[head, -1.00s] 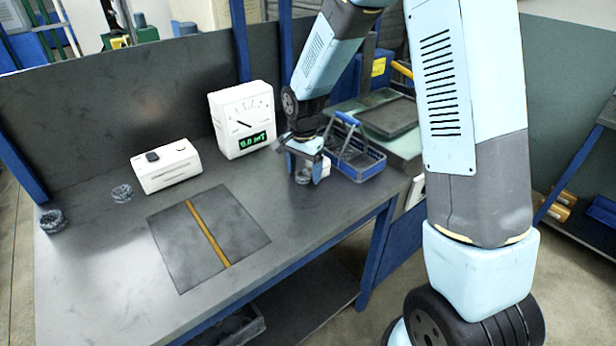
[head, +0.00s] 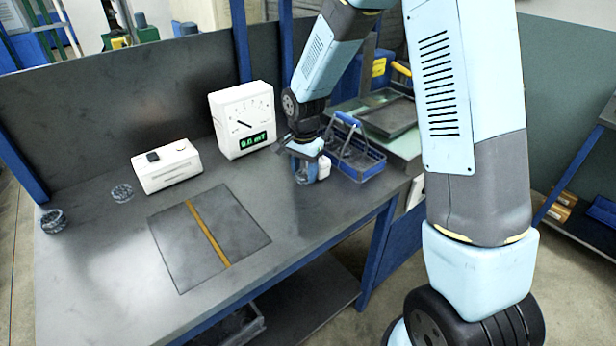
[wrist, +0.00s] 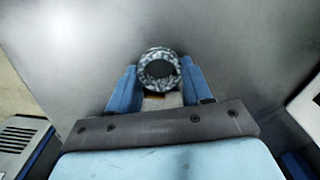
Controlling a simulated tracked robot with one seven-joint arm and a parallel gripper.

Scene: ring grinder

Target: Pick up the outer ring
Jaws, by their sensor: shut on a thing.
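My gripper (wrist: 157,85) has its two blue fingers on either side of a grey speckled ring (wrist: 158,68) in the wrist view. The ring has a dark open middle, and the fingers are closed against its sides. In the head view my gripper (head: 305,172) is low over the right part of the bench, with the ring mostly hidden by the fingers. I cannot tell whether the ring still touches the bench. Other ring-like parts lie at the left: one (head: 122,193) by the white box, and a darker stack (head: 53,221) near the left edge.
A white bottle (head: 323,168) stands close at the gripper's right, before a blue caddy (head: 355,160). A white dial meter (head: 243,120) stands behind and left. A white box (head: 166,166) sits farther left. A dark mat (head: 180,245) with a yellow stripe lies on the bench front.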

